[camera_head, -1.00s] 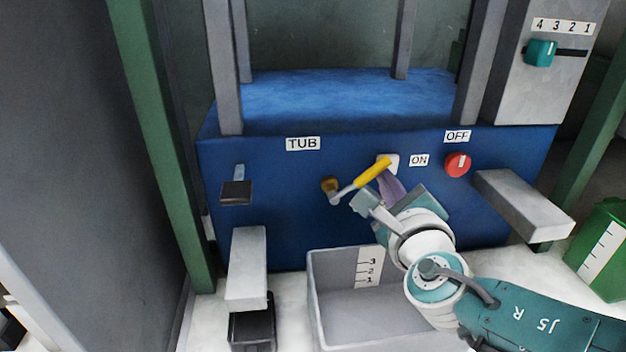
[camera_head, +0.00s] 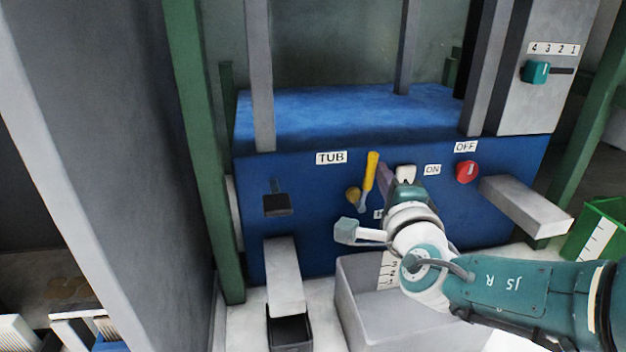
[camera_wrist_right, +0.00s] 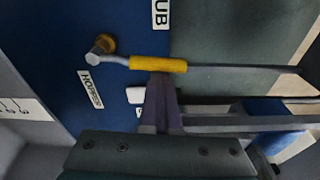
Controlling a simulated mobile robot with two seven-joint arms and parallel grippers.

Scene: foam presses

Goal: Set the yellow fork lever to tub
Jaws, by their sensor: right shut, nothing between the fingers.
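The yellow fork lever (camera_head: 371,171) is on the front of the blue press. Its yellow grip stands nearly upright, above the brass hub (camera_head: 353,195). The TUB label (camera_head: 331,157) is up and left of the grip. In the right wrist view the yellow grip (camera_wrist_right: 158,64) lies across the picture, with the HOPPER label (camera_wrist_right: 91,88) below the hub side. My right gripper (camera_head: 383,172) is shut and empty, on the right side of the grip. Its fingertips (camera_wrist_right: 163,78) are against or very close to the grip; I cannot tell contact for certain. My left gripper is not in view.
A red knob (camera_head: 467,172) and a white rocker switch (camera_head: 405,173) are right of the lever. A grey tub (camera_head: 364,315) stands below my right arm. Grey ledges (camera_head: 527,204) jut out on both sides. A teal slider (camera_head: 536,72) is at upper right.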

